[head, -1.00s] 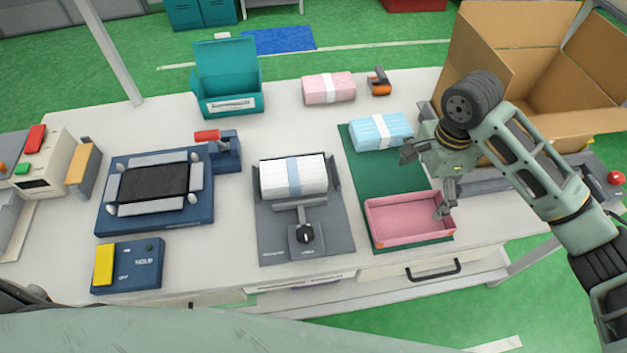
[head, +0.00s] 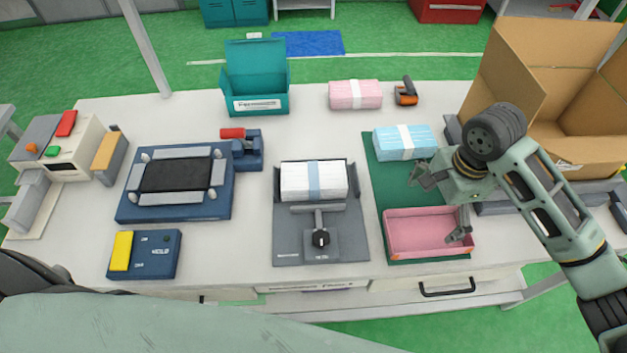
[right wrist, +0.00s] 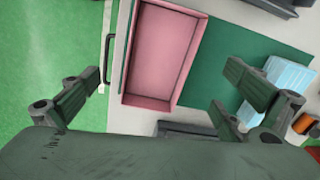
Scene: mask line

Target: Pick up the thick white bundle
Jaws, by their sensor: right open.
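The thick white bundle (head: 298,181), with a pale blue band round its middle, lies in a dark grey fixture (head: 290,232) with a black knob, at the middle of the table in the head view. My right gripper (head: 436,206) is open and empty. It hovers over the green mat near the pink tray, to the right of the white bundle. In the right wrist view its two fingers (right wrist: 165,88) stand wide apart, with the empty pink tray (right wrist: 129,85) between them. The white bundle is not visible there. My left gripper is not in view.
A light blue bundle (head: 393,144) lies on the green mat (head: 385,182). A pink bundle (head: 368,94), an orange tool (head: 405,95) and a teal box (head: 256,100) stand at the back. A cardboard box (head: 508,70) is at the right. A blue frame fixture (head: 222,207) lies left.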

